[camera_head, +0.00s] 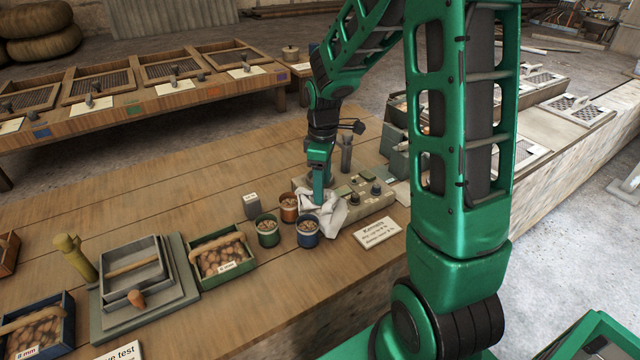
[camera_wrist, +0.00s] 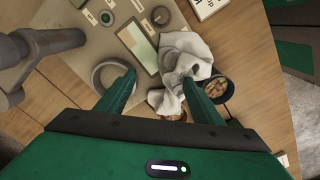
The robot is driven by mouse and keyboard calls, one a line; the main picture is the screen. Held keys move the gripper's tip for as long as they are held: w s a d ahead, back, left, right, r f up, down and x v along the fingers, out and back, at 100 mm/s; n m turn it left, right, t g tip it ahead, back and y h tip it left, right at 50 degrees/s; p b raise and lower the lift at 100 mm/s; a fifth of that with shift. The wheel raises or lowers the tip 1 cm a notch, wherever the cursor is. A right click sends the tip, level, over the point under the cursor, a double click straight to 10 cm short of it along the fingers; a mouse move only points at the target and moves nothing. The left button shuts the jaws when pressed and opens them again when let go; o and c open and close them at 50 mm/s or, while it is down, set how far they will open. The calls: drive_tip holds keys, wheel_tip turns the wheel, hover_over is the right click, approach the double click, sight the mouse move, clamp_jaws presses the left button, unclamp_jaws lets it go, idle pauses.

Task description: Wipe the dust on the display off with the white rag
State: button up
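The white rag (camera_head: 334,216) lies crumpled at the left end of a grey control panel (camera_head: 374,206), beside small pots. In the wrist view the rag (camera_wrist: 192,52) lies mostly by my right finger, with a fold reaching between the fingers. My gripper (camera_head: 318,200) points down over the rag; its fingers (camera_wrist: 159,77) are wide apart in the wrist view, so it is open. I cannot tell whether a finger touches the rag. The display (camera_wrist: 138,45), a pale green rectangle on the panel, is just left of the rag.
Blue (camera_head: 307,232), green (camera_head: 267,231) and orange (camera_head: 289,208) pots stand left of the rag. A label card (camera_head: 377,233) lies in front of the panel. Knobs (camera_head: 376,188) rise from the panel. A green crate (camera_head: 222,258) stands farther left.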

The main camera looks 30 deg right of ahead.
sight(346, 189)
drive_tip(key=shift+f, duration=0.2)
drive_tip(key=shift+c, duration=0.2)
clamp_jaws()
drive_tip(key=shift+f, duration=0.5)
drive_tip(key=shift+d+r, duration=0.15)
drive_tip(key=shift+r, duration=0.25)
drive_tip(key=d, duration=0.5)
drive_tip(key=d+f, duration=0.1)
drive_tip(key=d, duration=0.2)
drive_tip(key=shift+w, duration=0.1)
drive_tip(key=shift+f, duration=0.1)
drive_tip(key=a, duration=0.8)
drive_tip(key=shift+a+r, duration=0.3)
wheel_tip(346, 189, up, 10)
drive_tip(key=shift+d+r, duration=0.15)
drive_tip(key=shift+d, duration=0.05)
